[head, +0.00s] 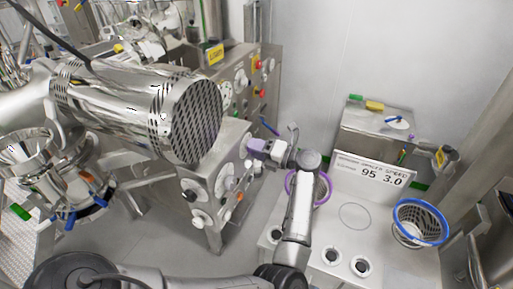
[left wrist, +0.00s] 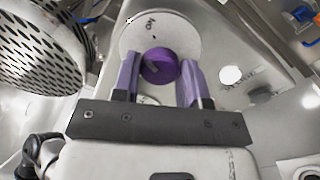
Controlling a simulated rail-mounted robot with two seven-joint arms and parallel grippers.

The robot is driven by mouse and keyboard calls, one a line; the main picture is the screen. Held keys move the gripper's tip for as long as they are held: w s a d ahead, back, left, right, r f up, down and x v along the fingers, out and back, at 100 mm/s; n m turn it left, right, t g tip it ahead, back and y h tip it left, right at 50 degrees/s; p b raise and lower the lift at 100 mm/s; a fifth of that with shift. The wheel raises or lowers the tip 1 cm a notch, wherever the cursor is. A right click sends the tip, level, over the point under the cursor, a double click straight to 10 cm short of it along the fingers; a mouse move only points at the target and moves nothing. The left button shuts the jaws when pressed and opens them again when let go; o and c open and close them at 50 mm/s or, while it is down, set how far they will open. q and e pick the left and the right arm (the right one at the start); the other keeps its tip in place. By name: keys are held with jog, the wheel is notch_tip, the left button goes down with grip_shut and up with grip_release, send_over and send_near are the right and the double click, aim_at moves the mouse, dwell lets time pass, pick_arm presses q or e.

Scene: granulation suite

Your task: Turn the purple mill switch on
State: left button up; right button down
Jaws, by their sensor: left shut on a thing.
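The purple mill switch (left wrist: 160,66) is a round knob on a pale round dial plate (left wrist: 183,33) in the left wrist view. Small dark lettering shows on the plate above the knob, too small to read surely. My left gripper (left wrist: 159,72) has its two purple fingers on either side of the knob and is shut on it. In the head view my left gripper (head: 258,148) reaches the side of the steel control cabinet, and its fingers hide the switch there. My right gripper is not in view.
The steel cabinet (head: 215,234) carries several other knobs close by. A large perforated steel cylinder (head: 195,112) juts out to the left of the gripper. To the right, a pale counter holds a display panel (head: 372,172) and a blue-rimmed basket (head: 421,220). A purple ring (head: 325,188) is near the wrist.

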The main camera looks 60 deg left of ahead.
pick_arm(q)
jog(key=shift+m+p, duration=0.7)
jog(key=shift+m, duration=1.2)
jog(key=o, duration=0.9)
jog(key=shift+o, duration=0.2)
jog(key=b+v, duration=0.4)
jog(key=v, duration=0.9)
jog(key=shift+w+d, duration=0.2)
jog(key=shift+d, duration=0.15)
